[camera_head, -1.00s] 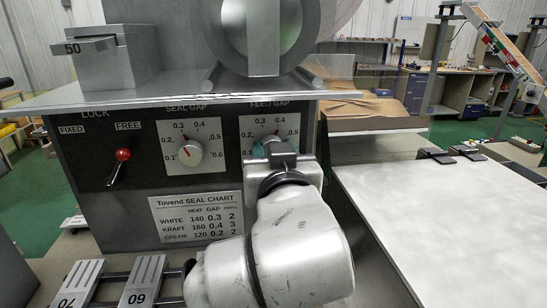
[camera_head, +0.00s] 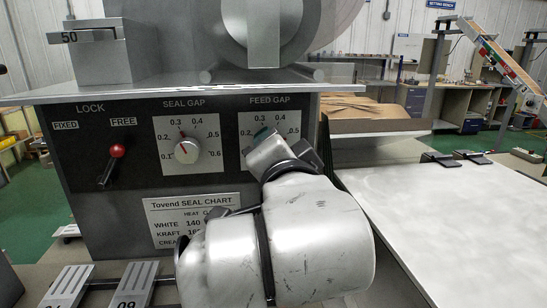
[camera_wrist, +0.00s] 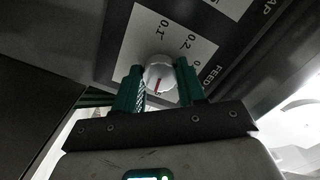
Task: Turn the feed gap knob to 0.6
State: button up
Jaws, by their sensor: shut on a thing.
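The feed gap knob (camera_wrist: 160,74) is white with a red pointer mark, seen in the wrist view. My gripper (camera_wrist: 159,80) is shut on it, with one green finger on each side. The red mark points toward the bottom of the wrist view, away from the 0.1 and 0.2 labels. The label it points to is hidden. In the head view, the feed gap dial plate (camera_head: 283,125) shows 0.2 to 0.5, but my gripper (camera_head: 263,134) hides the knob. My gripper is tilted there, its tip toward the upper left.
The seal gap knob (camera_head: 187,150) is to the left, its red mark near 0.3. A metal ledge (camera_head: 180,91) overhangs the dials. A white table (camera_head: 450,210) is at right.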

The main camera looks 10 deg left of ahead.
jog(key=m+b, duration=0.2)
jog(key=m, duration=0.3)
jog(key=shift+f+m, duration=0.1)
jog(key=shift+m, duration=0.2)
dwell(0.5)
jog(key=o, duration=1.1)
jog(key=shift+c, duration=0.2)
jog(key=shift+s+b, duration=0.1)
jog(key=shift+b, duration=0.2)
jog(key=b+v, duration=0.1)
jog(key=v, duration=0.9)
jog(key=shift+s, duration=0.3)
jog(key=shift+d, duration=0.1)
